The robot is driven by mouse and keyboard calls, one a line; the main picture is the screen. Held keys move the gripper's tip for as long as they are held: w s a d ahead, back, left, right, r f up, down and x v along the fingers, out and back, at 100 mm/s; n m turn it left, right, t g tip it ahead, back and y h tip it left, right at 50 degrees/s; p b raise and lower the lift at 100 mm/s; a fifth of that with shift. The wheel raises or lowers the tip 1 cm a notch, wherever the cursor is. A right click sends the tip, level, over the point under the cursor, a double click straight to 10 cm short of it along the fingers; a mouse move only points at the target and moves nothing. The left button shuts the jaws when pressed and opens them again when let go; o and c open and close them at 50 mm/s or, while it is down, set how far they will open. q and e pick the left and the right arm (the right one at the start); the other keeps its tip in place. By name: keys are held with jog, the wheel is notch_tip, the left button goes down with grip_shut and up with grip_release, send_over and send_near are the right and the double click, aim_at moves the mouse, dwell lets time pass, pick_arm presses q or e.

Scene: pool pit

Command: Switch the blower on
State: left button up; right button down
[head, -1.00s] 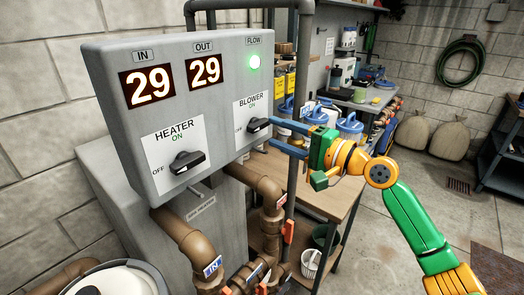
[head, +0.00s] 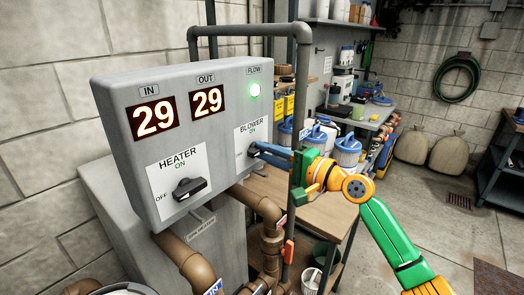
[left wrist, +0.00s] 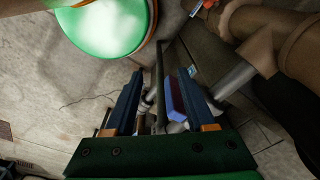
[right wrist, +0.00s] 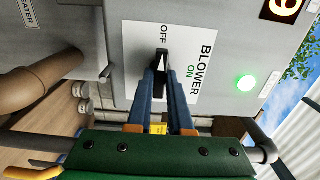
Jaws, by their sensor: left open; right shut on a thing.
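The grey control box (head: 140,100) shows a blower switch (head: 254,150) on its right side, on a white label with OFF at left and ON above. In the right wrist view the black blower switch (right wrist: 161,60) lies along the OFF direction, not toward ON. My right gripper (head: 262,149) is shut on the switch; its blue fingers (right wrist: 164,76) flank the near part of it and hide some of it. My left gripper (left wrist: 160,80) shows only in the left wrist view, open, with its fingers apart and no thing held between them.
A heater switch (head: 188,188) sits lower left on the same box, lying toward OFF. A green flow lamp (head: 254,89) glows and both displays read 29. Brown pipes (head: 262,207) run below the box. A wooden table (head: 315,200) stands behind my right arm.

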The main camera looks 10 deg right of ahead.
jog(key=shift+r, duration=0.1)
jog(key=m+p, duration=0.4)
jog(key=p, duration=0.1)
jog(key=m+p, duration=0.2)
jog(key=p, duration=0.1)
jog(key=shift+r, duration=0.35)
jog(key=m, duration=0.2)
jog(key=shift+f+m+p, duration=0.25)
jog(key=shift+m+p, duration=0.15)
jog(key=m, duration=0.3)
jog(key=shift+f+b, duration=0.2)
jog(key=shift+b, duration=0.2)
jog(key=m, duration=0.6)
jog(key=shift+m, duration=0.4)
jog(key=c, duration=0.7)
grip_release()
